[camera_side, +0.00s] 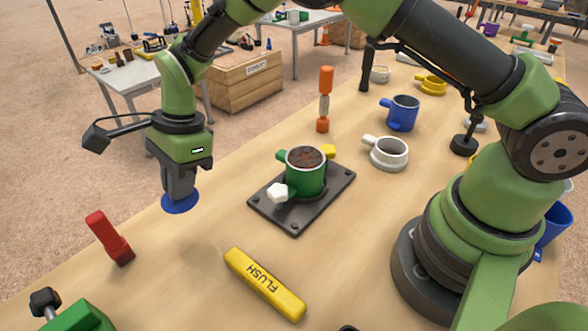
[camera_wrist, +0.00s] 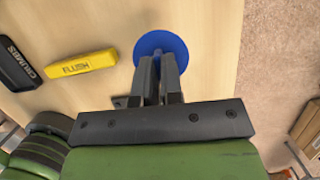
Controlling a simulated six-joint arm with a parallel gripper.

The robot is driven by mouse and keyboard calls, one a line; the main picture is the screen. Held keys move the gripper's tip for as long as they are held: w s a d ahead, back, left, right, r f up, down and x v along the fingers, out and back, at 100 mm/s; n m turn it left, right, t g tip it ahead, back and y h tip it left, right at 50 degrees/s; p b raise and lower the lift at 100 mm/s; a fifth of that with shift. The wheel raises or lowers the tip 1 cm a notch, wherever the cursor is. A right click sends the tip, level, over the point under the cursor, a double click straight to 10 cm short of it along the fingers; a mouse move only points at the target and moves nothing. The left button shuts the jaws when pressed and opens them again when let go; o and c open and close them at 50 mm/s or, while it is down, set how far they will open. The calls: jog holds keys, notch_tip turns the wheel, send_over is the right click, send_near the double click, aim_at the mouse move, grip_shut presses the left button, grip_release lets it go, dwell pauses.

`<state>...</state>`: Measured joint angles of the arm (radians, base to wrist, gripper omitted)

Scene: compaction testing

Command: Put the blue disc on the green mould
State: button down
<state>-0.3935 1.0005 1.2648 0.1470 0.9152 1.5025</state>
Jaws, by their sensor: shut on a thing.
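The blue disc (camera_side: 180,204) hangs level under my gripper (camera_side: 180,192), which is shut on it, above the wooden table left of the mould. In the wrist view the disc (camera_wrist: 160,55) shows beyond the two closed fingers (camera_wrist: 160,85), which hide its middle part. The green mould (camera_side: 305,175) stands upright on a dark square base plate (camera_side: 297,222), with dark brown soil at its top. A white knob (camera_side: 278,193) and a yellow knob (camera_side: 328,151) sit on its sides. The disc is apart from the mould, and the mould does not show in the wrist view.
A yellow FLUSH bar (camera_side: 265,284) lies in front of the mould. A red block-like tool (camera_side: 109,238) stands near the left edge. An orange-capped shaker (camera_side: 325,100), a white mould (camera_side: 386,153) and a blue mould (camera_side: 400,113) stand behind. Bare table lies between disc and base plate.

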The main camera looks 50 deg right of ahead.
jog(key=s+d+r, duration=0.2)
jog(key=d+r, duration=0.3)
jog(key=d, duration=0.8)
notch_tip(320, 180, up, 3)
send_over(304, 158)
jog(key=d, duration=0.1)
jog(key=shift+r, duration=0.15)
jog(key=shift+f, duration=3.8)
jog(key=shift+f, duration=0.55)
jog(key=c, duration=1.6)
grip_release()
